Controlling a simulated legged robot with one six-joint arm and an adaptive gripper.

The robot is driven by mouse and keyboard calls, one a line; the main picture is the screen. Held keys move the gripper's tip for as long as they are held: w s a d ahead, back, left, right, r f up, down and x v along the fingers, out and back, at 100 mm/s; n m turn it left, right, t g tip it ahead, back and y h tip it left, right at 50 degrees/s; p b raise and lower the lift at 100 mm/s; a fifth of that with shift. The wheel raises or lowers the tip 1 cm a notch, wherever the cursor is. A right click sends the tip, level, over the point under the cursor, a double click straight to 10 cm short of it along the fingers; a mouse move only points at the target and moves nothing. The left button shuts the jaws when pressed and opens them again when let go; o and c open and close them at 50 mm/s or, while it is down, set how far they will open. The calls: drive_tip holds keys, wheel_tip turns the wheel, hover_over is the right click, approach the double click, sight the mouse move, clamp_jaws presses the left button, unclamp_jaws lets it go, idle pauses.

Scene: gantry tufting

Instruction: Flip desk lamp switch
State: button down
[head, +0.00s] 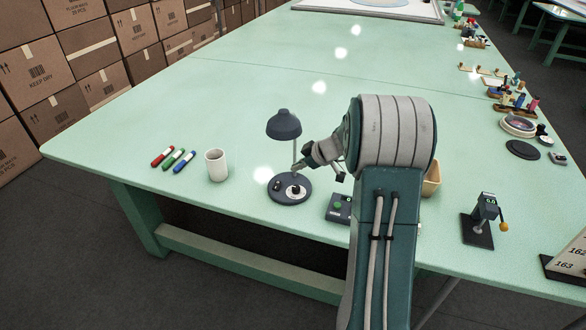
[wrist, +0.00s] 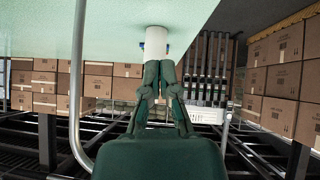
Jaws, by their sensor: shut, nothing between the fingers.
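The desk lamp (head: 284,126) stands on the green table, with a dark shade, a thin pale stem and a round dark base (head: 286,199). A pale round part (head: 296,191) and a small dark raised part (head: 277,186) sit on the base; I cannot tell for sure which is the switch. My gripper (head: 299,168) is shut and empty, above the base and close by the stem. In the wrist view my gripper's fingers (wrist: 166,68) are together, and the lamp's curved stem (wrist: 77,80) passes to their left, apart from them. Contact with the lamp is not visible.
A small dark stand device (head: 485,220) is further right. The table behind the lamp is clear.

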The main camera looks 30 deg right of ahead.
hover_over(276, 182)
drive_tip(key=s, duration=0.2)
drive_tip(key=shift+t, duration=0.3)
wheel_tip(276, 182, down, 7)
drive_tip(key=shift+s+d+r, duration=0.1)
drive_tip(key=shift+d+r, duration=0.05)
drive_tip(key=shift+d+f, duration=0.25)
drive_tip(key=shift+f, duration=0.9)
drive_tip(key=shift+w+d+f, duration=0.15)
drive_tip(key=shift+w+f, duration=0.05)
drive_tip(key=shift+f, duration=0.45)
